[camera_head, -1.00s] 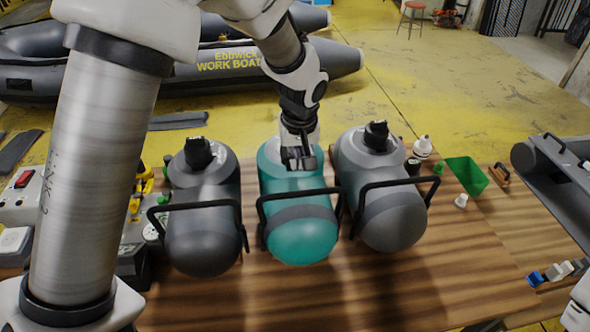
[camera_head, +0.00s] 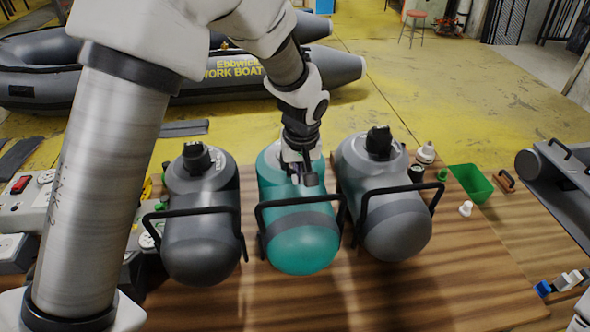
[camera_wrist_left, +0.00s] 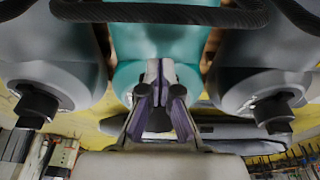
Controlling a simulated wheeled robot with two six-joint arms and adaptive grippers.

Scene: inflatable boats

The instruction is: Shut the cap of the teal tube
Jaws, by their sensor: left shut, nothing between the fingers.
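The teal tube (camera_head: 302,245) lies in the middle of a row of three on the wooden table, with a black handle bar (camera_head: 298,200) across it and a grey band. It also shows at the top of the left wrist view (camera_wrist_left: 190,42). My left gripper (camera_head: 306,178) is shut and empty over the tube's far end. In the left wrist view its fingertips (camera_wrist_left: 159,72) are together in front of the teal surface. The teal tube's cap is hidden behind my gripper in the head view, and I cannot tell its state. My right gripper is out of view.
A green bin (camera_head: 470,183) and small bottles are at the right. Power boxes (camera_head: 25,205) are at the left. The table front is clear.

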